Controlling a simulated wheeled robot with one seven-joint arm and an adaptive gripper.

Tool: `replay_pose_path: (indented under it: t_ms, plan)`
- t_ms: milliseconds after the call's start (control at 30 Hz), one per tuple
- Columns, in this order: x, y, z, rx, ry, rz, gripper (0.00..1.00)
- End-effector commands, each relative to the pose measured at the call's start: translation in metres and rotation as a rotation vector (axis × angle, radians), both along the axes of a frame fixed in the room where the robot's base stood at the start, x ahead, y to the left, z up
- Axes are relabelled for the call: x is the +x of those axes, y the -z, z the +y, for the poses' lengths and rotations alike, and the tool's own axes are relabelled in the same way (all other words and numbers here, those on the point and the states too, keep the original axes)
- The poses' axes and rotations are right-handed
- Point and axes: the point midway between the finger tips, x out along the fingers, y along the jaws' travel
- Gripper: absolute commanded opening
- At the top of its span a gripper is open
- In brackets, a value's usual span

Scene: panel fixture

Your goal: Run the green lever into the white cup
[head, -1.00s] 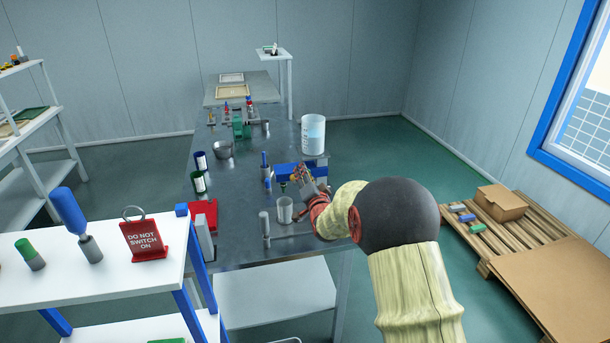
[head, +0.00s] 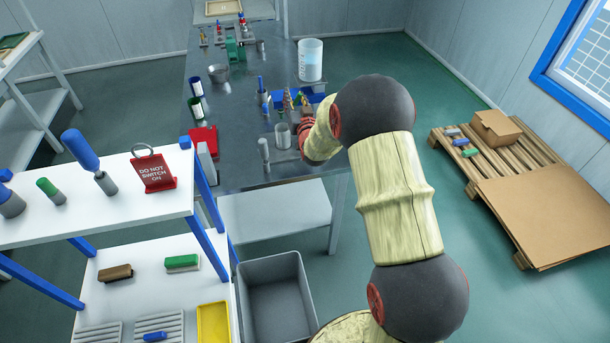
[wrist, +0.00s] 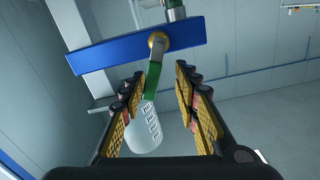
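In the wrist view, a green lever (wrist: 152,80) hangs from a brass boss on a blue panel (wrist: 120,48). My gripper (wrist: 160,72) is open, its yellow padded fingers on either side of the lever; I cannot tell whether they touch it. In the head view, the blue panel (head: 318,98) is partly hidden by my arm and gripper (head: 297,100), and the lever is not clear. A small pale, whitish cup (head: 282,136) stands on the bench in front of the panel. A larger white marked container (head: 310,60) stands behind; a marked white vessel shows in the wrist view (wrist: 145,138).
The steel bench (head: 240,165) holds a metal bowl (head: 218,73), dark canisters, bottles and a red item (head: 203,140) at left. A grey post-like item (head: 264,152) stands beside the cup. A white shelf with a red sign (head: 155,172) is nearer, a grey bin (head: 275,290) below.

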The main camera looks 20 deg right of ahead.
Motion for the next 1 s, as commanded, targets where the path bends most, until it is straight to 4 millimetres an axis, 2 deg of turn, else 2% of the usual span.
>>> replay_pose_path:
  t_ms: [233,733,1000]
  plan:
    - [0.001,-0.004,0.011,-0.203,-0.002,0.042,0.3]
    - [-0.077,-0.002,0.025,-0.193,-0.001,0.039,0.3]
    - [-0.088,0.042,0.03,-0.15,-0.026,0.252,0.3]
